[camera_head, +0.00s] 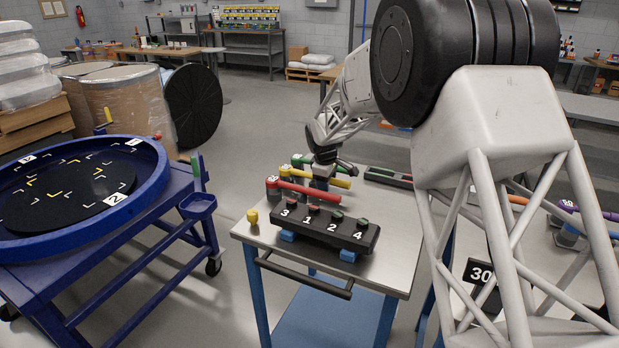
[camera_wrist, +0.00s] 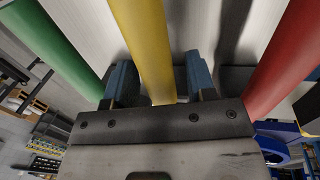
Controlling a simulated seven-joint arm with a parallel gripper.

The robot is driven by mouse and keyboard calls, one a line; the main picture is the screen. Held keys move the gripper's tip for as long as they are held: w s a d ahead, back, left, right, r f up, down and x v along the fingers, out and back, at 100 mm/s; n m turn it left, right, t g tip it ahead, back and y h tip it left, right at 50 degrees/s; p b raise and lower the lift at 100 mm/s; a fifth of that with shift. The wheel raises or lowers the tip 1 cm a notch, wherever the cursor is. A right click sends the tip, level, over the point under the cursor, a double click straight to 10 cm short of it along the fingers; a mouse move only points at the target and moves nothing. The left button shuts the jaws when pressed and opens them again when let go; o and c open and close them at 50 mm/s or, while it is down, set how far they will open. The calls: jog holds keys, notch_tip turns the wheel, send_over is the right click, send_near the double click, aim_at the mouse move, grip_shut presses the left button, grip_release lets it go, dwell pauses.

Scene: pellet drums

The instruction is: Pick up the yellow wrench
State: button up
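The yellow wrench (camera_head: 341,183) lies on the small metal-topped cart between the red wrench (camera_head: 308,189) and the green wrench (camera_head: 300,161). In the wrist view the yellow wrench (camera_wrist: 148,45) runs between the two blue-grey fingers of my gripper (camera_wrist: 160,84). The fingers are open on either side of the handle, with a gap visible at least on the right. The green wrench (camera_wrist: 50,50) and red wrench (camera_wrist: 285,60) lie outside the fingers.
A black button box (camera_head: 325,229) numbered 3, 1, 2, 4 sits at the cart's front edge. A yellow knob (camera_head: 252,216) is at its left. A blue round turntable (camera_head: 150,185) stands at left. More tools lie on another surface at right.

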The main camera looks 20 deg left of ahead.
grip_shut()
jog(key=shift+r, duration=0.1)
jog(key=shift+r, duration=4.95)
jog(key=shift+s+d, duration=0.1)
jog(key=shift+s, duration=0.05)
